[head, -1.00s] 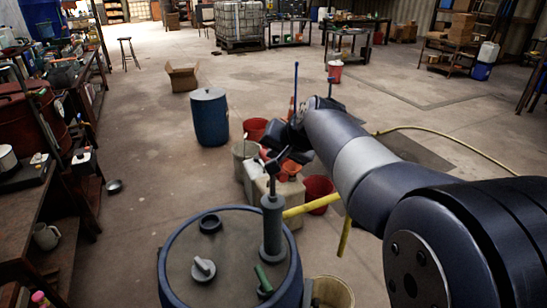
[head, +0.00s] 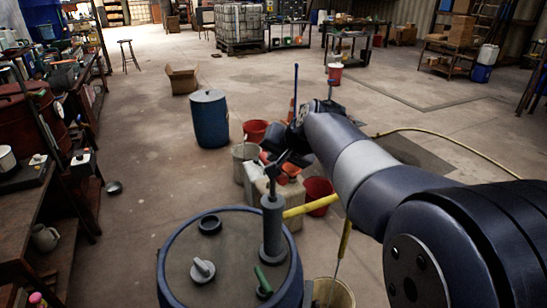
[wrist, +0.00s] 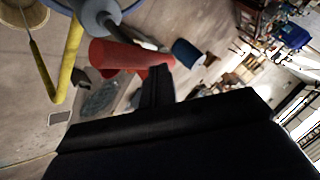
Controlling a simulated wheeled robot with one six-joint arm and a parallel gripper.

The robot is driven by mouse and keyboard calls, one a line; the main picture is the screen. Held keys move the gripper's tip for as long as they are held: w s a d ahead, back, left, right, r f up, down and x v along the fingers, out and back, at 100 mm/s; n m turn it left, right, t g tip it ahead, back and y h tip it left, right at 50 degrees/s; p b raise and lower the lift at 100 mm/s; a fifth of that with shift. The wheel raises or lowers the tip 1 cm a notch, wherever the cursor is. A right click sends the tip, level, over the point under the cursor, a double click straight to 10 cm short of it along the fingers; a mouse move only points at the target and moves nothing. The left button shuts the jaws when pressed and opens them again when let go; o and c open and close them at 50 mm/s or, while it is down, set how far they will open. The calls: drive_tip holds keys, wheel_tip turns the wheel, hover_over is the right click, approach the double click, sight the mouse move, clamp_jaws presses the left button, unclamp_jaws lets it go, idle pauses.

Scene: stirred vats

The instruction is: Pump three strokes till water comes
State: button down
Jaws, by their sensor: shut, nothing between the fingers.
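A grey hand pump (head: 272,228) stands upright on the lid of a blue drum (head: 168,262) in the head view. Its yellow spout (head: 312,205) reaches right and bends down over a pale bucket (head: 331,294). A thin line, like a stream of water, runs from the spout's end to the bucket. My gripper (head: 282,160) is at the pump's top, shut and empty. In the wrist view my dark fingers (wrist: 158,84) lie close to a red cylindrical piece (wrist: 120,54), apparently the pump's handle grip. I cannot tell whether they touch.
Grey and green caps and fittings stick up from the drum lid. Red buckets (head: 317,190) and a whitish container (head: 257,178) stand behind the pump. A second blue drum (head: 209,122) stands farther back. A cluttered bench lines the left. Open floor lies beyond.

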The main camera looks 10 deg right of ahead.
drive_tip(key=shift+f+b, duration=2.55)
drive_tip(key=shift+f, duration=0.65)
idle(1.7)
drive_tip(key=shift+r, duration=0.1)
drive_tip(key=shift+r+p, duration=2.85)
drive_tip(key=shift+r, duration=0.75)
wheel_tip(320, 180, up, 6)
drive_tip(key=p, duration=0.4)
drive_tip(key=shift+p, duration=0.4)
